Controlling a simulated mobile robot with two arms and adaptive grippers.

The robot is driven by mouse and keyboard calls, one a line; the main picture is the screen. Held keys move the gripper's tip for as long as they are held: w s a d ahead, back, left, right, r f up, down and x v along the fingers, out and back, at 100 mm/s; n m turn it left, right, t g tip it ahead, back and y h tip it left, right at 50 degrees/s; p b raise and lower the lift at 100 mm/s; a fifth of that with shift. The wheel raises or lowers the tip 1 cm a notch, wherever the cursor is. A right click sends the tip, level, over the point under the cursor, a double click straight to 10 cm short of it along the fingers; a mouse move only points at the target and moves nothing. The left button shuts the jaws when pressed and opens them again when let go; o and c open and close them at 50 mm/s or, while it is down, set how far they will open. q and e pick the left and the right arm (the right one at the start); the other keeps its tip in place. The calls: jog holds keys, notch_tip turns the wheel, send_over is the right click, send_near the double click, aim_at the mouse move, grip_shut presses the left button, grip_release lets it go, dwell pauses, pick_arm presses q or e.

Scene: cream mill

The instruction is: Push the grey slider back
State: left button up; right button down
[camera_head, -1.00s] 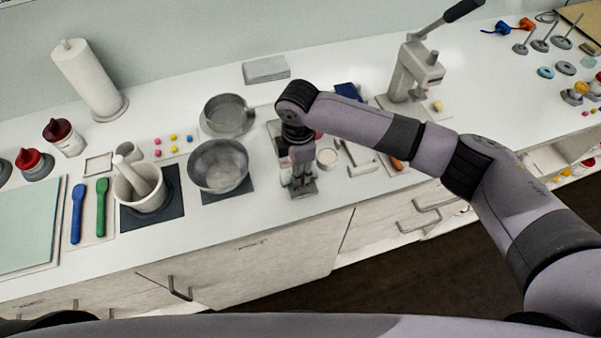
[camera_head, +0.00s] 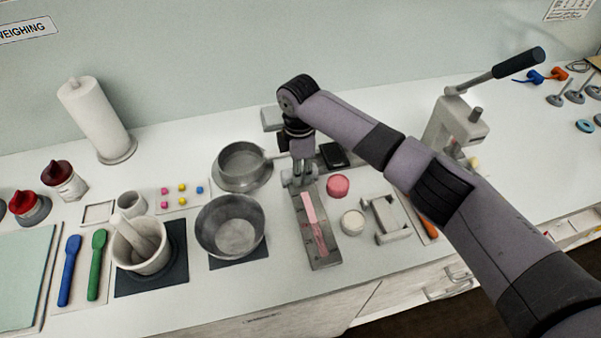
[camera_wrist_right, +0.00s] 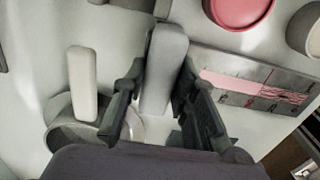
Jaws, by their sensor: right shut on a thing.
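The grey slider (camera_wrist_right: 165,65) is an upright grey block between the dark fingers of my right gripper (camera_wrist_right: 163,112) in the wrist view. My right gripper (camera_head: 299,178) is shut on it at the far end of a flat metal gauge plate (camera_head: 326,262). The plate has scale marks, and a pink streak (camera_head: 314,222) runs along it in front of the gripper. The plate also shows in the wrist view (camera_wrist_right: 225,65), right of the slider. In the head view the slider is mostly hidden by the gripper. My left gripper is out of view.
Two metal bowls, the nearer one (camera_head: 231,229) on a dark mat, stand left of the plate. A pink-filled jar (camera_head: 338,186), a white jar (camera_head: 352,222) and a grey frame-like tool (camera_head: 390,222) stand right. A lever press (camera_head: 455,125) is further right.

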jog(key=shift+w+r, duration=0.15)
jog(key=c, duration=1.7)
grip_release()
jog(key=o, duration=0.4)
jog(key=shift+w+a, duration=0.1)
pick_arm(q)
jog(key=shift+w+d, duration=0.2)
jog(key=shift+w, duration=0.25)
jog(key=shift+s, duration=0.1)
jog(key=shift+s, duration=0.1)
pick_arm(e)
notch_tip(320, 180, up, 12)
jog(key=shift+f, duration=0.1)
jog(key=shift+f, duration=0.1)
